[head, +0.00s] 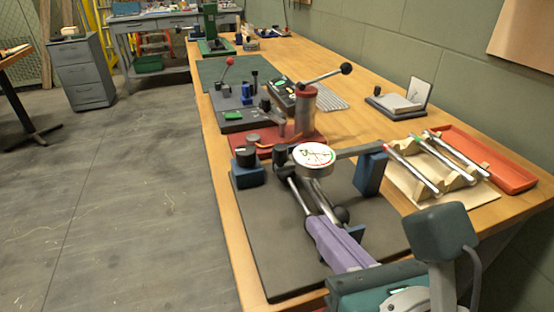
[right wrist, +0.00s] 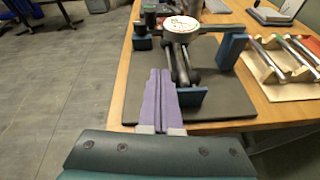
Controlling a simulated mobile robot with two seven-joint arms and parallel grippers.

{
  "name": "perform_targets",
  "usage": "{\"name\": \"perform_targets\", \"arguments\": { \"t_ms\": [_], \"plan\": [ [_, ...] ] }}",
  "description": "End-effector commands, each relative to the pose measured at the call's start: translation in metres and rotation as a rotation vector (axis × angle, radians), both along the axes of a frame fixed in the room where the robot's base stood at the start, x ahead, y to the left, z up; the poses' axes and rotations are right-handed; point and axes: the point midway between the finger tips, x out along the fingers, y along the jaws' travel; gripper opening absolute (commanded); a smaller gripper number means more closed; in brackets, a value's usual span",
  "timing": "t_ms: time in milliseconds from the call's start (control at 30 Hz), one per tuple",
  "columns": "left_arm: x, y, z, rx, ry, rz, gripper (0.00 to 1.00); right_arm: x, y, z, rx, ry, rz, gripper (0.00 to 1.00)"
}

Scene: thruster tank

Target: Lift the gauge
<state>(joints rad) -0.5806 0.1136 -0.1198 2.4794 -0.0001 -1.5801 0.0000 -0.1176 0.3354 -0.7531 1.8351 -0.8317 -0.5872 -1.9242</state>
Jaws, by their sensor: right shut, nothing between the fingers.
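The gauge (head: 314,155) is a round white dial with a metal rim, a red and green scale and dark markings. It sits face up above a dark grey mat (head: 270,235), between two blue blocks, with metal rods running from it toward me. The gauge also shows at the top of the right wrist view (right wrist: 181,25). My right gripper (head: 316,224) has purple fingers, shut together and empty. The fingertips (right wrist: 158,72) are on the near side of the gauge, beside the rods and apart from the dial. My left gripper is not in view.
A blue block with a black knob (head: 248,168) stands left of the gauge, and a taller blue block (head: 370,172) stands right. A red-based press (head: 306,110) is behind. A wooden rack of metal rods (head: 432,175) and an orange tray (head: 490,165) lie right.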

Motion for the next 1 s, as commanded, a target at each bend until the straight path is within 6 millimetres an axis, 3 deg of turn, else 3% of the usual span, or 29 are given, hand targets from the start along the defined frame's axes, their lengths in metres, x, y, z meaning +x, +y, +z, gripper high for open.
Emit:
{"name": "perform_targets", "arguments": {
  "t_ms": [33, 100, 633, 767, 1000],
  "plan": [
    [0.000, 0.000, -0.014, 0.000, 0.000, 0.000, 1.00, 0.000, 0.003, -0.014, -0.037, -0.017, 0.028, 0.00],
    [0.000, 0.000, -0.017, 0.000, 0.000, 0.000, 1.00, 0.000, 0.006, -0.018, -0.073, -0.035, 0.058, 0.00],
    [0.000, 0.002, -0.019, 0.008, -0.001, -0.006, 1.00, 0.003, 0.010, -0.021, -0.103, -0.051, 0.081, 0.00],
    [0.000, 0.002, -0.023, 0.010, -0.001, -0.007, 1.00, 0.017, 0.014, -0.026, -0.102, -0.053, 0.081, 0.00],
    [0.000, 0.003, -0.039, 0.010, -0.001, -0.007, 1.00, 0.062, 0.029, -0.044, -0.101, -0.053, 0.079, 0.00]
  ]
}}
